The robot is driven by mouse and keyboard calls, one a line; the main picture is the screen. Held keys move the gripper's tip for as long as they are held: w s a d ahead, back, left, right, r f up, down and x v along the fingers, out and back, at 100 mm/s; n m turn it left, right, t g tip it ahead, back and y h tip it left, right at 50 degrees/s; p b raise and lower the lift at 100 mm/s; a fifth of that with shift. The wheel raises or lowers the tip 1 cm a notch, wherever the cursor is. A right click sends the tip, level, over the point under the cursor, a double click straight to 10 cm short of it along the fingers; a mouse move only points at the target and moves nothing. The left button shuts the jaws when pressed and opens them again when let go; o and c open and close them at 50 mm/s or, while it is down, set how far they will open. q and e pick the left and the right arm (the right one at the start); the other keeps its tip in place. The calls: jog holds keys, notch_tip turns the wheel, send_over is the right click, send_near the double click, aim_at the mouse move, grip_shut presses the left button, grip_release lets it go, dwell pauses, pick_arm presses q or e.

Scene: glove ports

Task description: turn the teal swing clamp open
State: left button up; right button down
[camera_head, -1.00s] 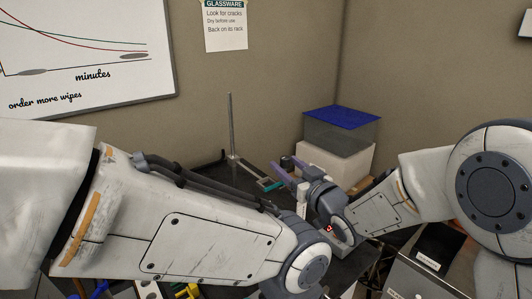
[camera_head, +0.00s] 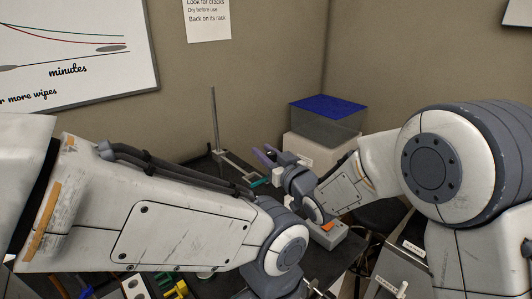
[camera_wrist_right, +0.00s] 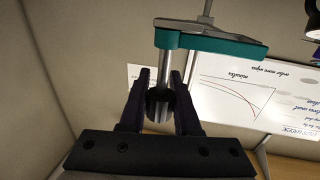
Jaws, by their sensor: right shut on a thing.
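The teal swing clamp (camera_wrist_right: 212,44) fills the top of the right wrist view, with a bright metal post below its left end. In the head view its teal part (camera_head: 260,183) shows beside my right gripper (camera_head: 266,156). In the wrist view my right gripper (camera_wrist_right: 157,92) has its dark fingers on both sides of the post and a dark round knob (camera_wrist_right: 160,102). It is shut on this knob end, below the teal bar. The exact contact is hard to make out. My left arm crosses the front of the head view; its gripper is out of sight.
A thin metal rod stand (camera_head: 214,118) rises behind the clamp. A blue-topped box (camera_head: 328,105) on a white block stands at the back right. A grey device (camera_head: 328,234) sits on the dark table in front of my right wrist. Yellow and blue items lie at the lower left.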

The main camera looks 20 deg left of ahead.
jog(key=shift+n+g+y, duration=0.4)
jog(key=shift+g, duration=0.1)
jog(key=s+n+g+y+p, duration=0.1)
jog(key=n+g, duration=0.3)
jog(key=g, duration=0.1)
jog(key=s+n+g+y+p, duration=0.1)
jog(key=n+g+p, duration=0.1)
jog(key=n+g, duration=0.2)
jog(key=s+n+g+y+p, duration=0.1)
jog(key=n+g+p, duration=0.1)
jog(key=g, duration=0.6)
jog(key=shift+a+n+y, duration=0.3)
jog(key=shift+a+n, duration=0.05)
jog(key=shift+n, duration=0.55)
jog(key=shift+s+d+n+g+h+p, duration=0.1)
jog(key=shift+s+n+g+h+p, duration=0.1)
jog(key=shift+n+g+h, duration=0.7)
jog(key=shift+s+d+n+g+h+p, duration=0.15)
jog(key=shift+n+g, duration=0.45)
jog(key=shift+g, duration=0.8)
jog(key=shift+s+n+g+h, duration=0.2)
jog(key=shift+n+g+h, duration=0.2)
jog(key=shift+g, duration=0.1)
jog(key=c, duration=0.6)
grip_release()
